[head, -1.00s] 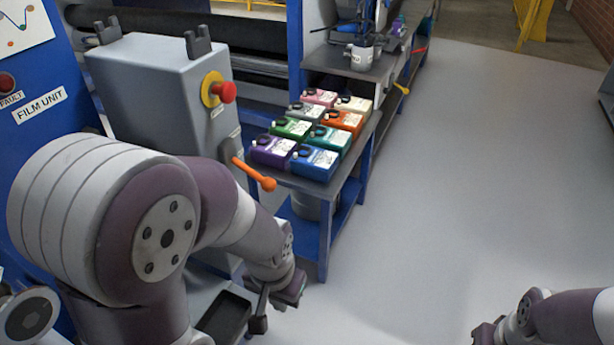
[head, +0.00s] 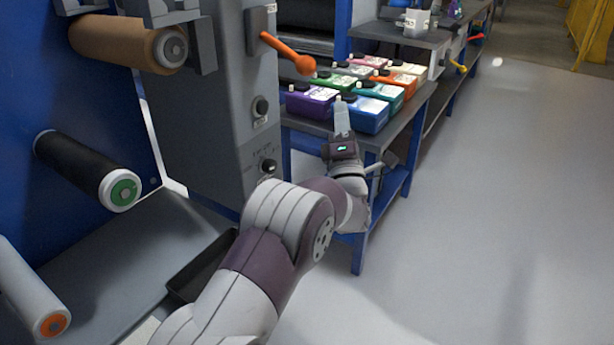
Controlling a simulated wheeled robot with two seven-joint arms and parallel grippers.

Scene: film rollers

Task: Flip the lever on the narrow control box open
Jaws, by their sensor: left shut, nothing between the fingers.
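The narrow control box (head: 225,95) is a tall grey cabinet left of centre in the head view. An orange lever (head: 290,53) with a round knob sits on its right-hand face and points right and slightly down. My left gripper (head: 341,103) is shut and empty, with its fingers pointing up in the picture. It appears below and to the right of the lever, apart from it, and overlaps the bottles behind it. My right gripper is out of view.
Several coloured bottles (head: 368,113) stand on a blue-legged bench (head: 402,125) right of the control box. Film rollers (head: 95,172) jut from the blue panel at left. A dark tray (head: 190,283) lies below the box. The floor at right is clear.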

